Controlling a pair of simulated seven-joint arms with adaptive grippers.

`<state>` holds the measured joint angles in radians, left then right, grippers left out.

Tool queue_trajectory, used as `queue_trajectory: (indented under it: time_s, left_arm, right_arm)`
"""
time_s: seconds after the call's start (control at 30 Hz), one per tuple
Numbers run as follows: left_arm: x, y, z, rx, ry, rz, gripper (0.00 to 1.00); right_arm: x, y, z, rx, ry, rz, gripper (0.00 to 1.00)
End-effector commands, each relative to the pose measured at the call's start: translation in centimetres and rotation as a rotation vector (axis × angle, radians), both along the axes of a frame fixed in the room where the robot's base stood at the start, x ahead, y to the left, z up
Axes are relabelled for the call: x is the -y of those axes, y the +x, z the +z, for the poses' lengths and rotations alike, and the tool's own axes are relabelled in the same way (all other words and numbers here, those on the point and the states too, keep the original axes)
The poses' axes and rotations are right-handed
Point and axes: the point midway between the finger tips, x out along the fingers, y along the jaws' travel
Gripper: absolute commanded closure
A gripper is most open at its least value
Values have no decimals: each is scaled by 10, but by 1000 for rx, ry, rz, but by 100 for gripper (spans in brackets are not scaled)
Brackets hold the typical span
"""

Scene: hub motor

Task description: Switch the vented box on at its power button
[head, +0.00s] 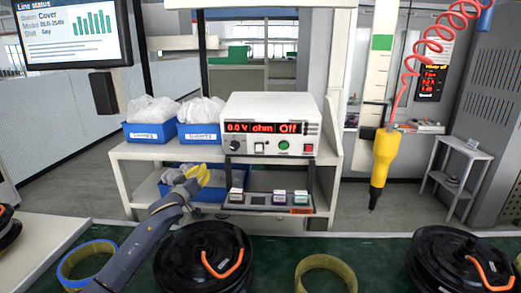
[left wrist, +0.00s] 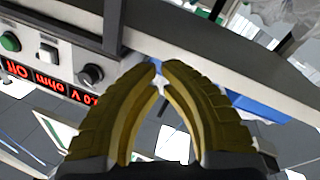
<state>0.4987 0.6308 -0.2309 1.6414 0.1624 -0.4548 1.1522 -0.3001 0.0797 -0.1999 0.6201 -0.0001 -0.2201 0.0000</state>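The white box (head: 270,110) stands on the bench shelf at the centre of the head view. Its red display (head: 264,128) reads "0.0 V ohm Off". Below the display are a black knob (head: 235,146), a pale square button (head: 259,147), a round green button (head: 283,145) and a small red part (head: 309,148). No label shows which is the power button. My left gripper (head: 200,172), with yellow fingers, is below and left of the box, apart from it. In the left wrist view its fingertips (left wrist: 161,70) are together and hold nothing. My right gripper is out of view.
Blue bins (head: 150,133) with white bags stand left of the box. A yellow tool (head: 384,160) hangs on a red coil at right. Black hub motors (head: 203,258) and yellow rings (head: 325,272) lie on the green surface in front.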

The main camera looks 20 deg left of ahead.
Motion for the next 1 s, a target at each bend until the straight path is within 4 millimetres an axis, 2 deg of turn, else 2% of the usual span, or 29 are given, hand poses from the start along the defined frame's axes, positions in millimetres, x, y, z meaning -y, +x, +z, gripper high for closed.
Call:
queue_trajectory:
  time_s: [0.03,0.3,0.5,0.6,0.73,1.0]
  left_arm:
    - [20,1,7,9,-28,-39,100]
    - [121,-8,33,27,-196,-243,100]
    - [180,-21,48,20,-297,-371,100]
    - [201,-27,54,14,-333,-418,100]
    - [220,-33,57,7,-365,-459,100]
    - [232,-38,60,0,-387,-488,100]
  right_arm:
    - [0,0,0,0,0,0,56]
    - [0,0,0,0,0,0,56]
    - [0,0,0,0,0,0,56]
    - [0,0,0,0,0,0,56]
    - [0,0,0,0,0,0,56]
    - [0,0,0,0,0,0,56]
